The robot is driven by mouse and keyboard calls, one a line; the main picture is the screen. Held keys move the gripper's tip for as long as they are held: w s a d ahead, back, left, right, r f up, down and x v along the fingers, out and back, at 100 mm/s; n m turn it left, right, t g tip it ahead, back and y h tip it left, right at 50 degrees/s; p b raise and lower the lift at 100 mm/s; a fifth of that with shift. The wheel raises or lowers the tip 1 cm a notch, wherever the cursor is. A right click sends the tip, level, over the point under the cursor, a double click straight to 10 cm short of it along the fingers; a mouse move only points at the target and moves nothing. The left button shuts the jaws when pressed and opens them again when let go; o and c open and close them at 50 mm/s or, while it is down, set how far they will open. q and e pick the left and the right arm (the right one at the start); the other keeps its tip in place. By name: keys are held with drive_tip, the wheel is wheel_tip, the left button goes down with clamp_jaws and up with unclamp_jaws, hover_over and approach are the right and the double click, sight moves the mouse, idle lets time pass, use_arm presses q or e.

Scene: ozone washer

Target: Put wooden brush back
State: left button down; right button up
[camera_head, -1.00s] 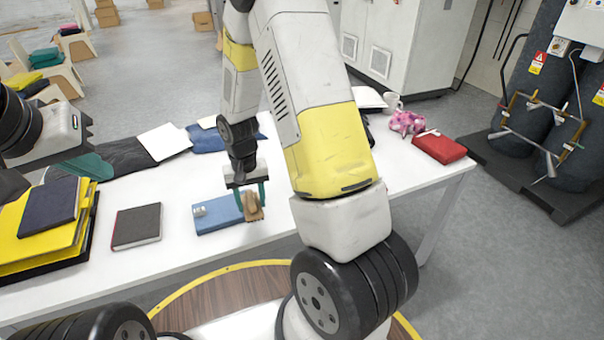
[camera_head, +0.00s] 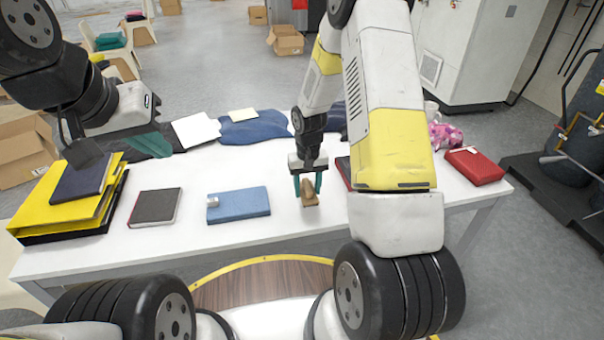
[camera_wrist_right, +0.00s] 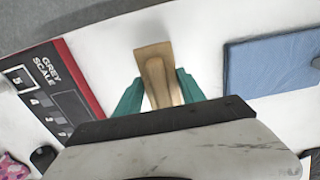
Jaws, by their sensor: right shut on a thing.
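The wooden brush (camera_head: 309,194) is at the front part of the white table, between the blue book and my right forearm. My right gripper (camera_head: 308,188) points down with its green fingers on either side of the brush and is shut on it. In the right wrist view the brush (camera_wrist_right: 157,75) sits between the green fingertips (camera_wrist_right: 158,92). I cannot tell whether the brush touches the table. My left gripper (camera_head: 84,152) is at the far left, above the dark book on the yellow folders; its fingers are not clear.
A blue book (camera_head: 240,206) lies left of the brush, and a dark grey book (camera_head: 155,207) further left. Yellow folders (camera_head: 40,205) are stacked at the table's left end. A red case (camera_head: 474,166) lies at the right end. A grey scale card (camera_wrist_right: 55,85) lies beside the brush.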

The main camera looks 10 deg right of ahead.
sight(310, 191)
drive_tip(key=shift+w+d+f, duration=0.1)
drive_tip(key=shift+w+d, duration=0.55)
drive_tip(key=shift+w, duration=0.25)
drive_tip(key=shift+f, duration=1.8)
drive_tip(key=o, duration=1.2)
drive_tip(key=shift+f, duration=0.1)
